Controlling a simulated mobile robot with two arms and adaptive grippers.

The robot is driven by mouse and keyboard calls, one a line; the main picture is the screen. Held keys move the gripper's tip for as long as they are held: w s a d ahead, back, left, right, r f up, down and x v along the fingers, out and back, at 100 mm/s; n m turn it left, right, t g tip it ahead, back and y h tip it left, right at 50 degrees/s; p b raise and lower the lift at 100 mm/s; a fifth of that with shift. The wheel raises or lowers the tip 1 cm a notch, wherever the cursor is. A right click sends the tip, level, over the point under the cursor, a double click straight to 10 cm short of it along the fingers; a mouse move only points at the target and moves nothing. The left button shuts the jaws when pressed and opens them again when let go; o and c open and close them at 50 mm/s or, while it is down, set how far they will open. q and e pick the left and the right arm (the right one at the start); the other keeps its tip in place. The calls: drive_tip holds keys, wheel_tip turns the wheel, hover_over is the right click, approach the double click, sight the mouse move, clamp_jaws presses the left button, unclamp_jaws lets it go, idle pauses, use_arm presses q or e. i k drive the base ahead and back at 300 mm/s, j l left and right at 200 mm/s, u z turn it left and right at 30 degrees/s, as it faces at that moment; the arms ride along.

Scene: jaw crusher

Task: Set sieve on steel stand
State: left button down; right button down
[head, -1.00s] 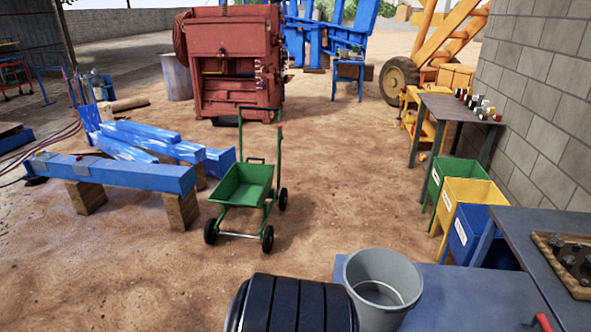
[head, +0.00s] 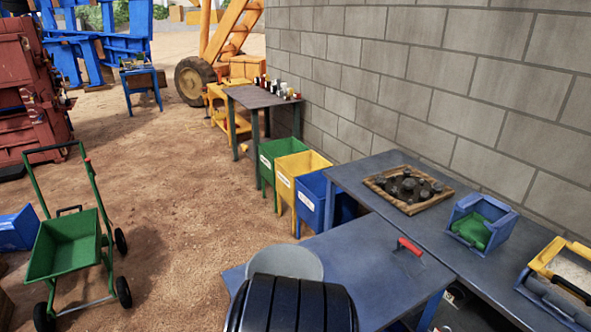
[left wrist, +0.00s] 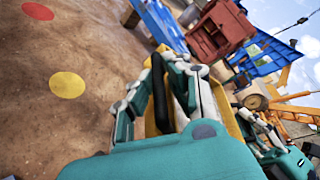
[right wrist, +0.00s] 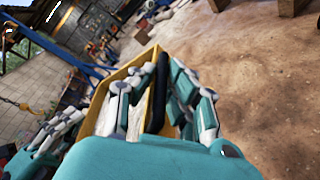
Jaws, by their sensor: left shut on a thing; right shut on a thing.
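A yellow-framed box (left wrist: 228,112), which looks like the sieve, is between my two grippers. My left gripper (left wrist: 172,92) is shut on its black handle (left wrist: 158,85) in the left wrist view. My right gripper (right wrist: 156,92) is shut on another black handle (right wrist: 161,80) of the same yellow frame (right wrist: 98,108) in the right wrist view. Most of the box is hidden behind fingers and handles. Neither gripper nor the held box shows in the head view. I cannot make out which thing is the steel stand.
In the head view, a dark bench (head: 345,190) along the block wall carries a wooden tray (head: 385,200), a blue box (head: 465,240) and another yellow frame (head: 565,248). Several coloured bins (head: 268,178) stand beyond. A green cart (head: 75,245) stands left on open sand.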

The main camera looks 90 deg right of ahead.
sight(353, 282)
drive_tip(key=i+l+z, duration=0.15)
drive_tip(key=z, duration=0.3)
drive_tip(key=i+z, duration=0.45)
drive_tip(key=i+j+z, duration=0.1)
drive_tip(key=z, duration=0.35)
drive_tip(key=i+l+z, duration=0.1)
drive_tip(key=i+z, duration=0.35)
drive_tip(key=i+j+z, duration=0.15)
drive_tip(key=i+z, duration=0.35)
drive_tip(key=i, duration=0.2)
drive_tip(key=i+z, duration=0.15)
drive_tip(key=z, duration=2.4)
